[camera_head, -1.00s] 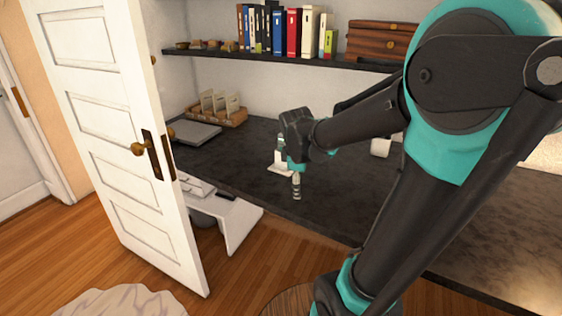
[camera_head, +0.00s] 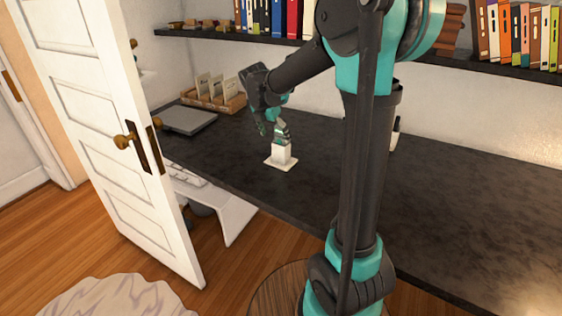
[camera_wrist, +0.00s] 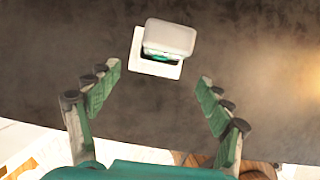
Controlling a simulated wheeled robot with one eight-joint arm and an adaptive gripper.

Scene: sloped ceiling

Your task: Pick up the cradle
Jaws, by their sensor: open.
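The cradle (camera_head: 282,155) looks like a small white upright block on a flat square base, standing on the dark desk. In the wrist view the cradle (camera_wrist: 168,40) lies beyond my fingertips, between their lines, with a dark and green detail at its front. My gripper (camera_head: 281,136) is over the cradle in the head view and overlaps its top there. In the wrist view my gripper (camera_wrist: 158,80) is open, with the two green-padded fingers spread wide and nothing between them.
The dark desk (camera_head: 450,190) is mostly clear to the right. A grey flat device (camera_head: 190,120) and a wooden card holder (camera_head: 228,103) stand at the back left. A shelf (camera_head: 510,73) with books runs above. An open white door (camera_head: 100,120) stands at left.

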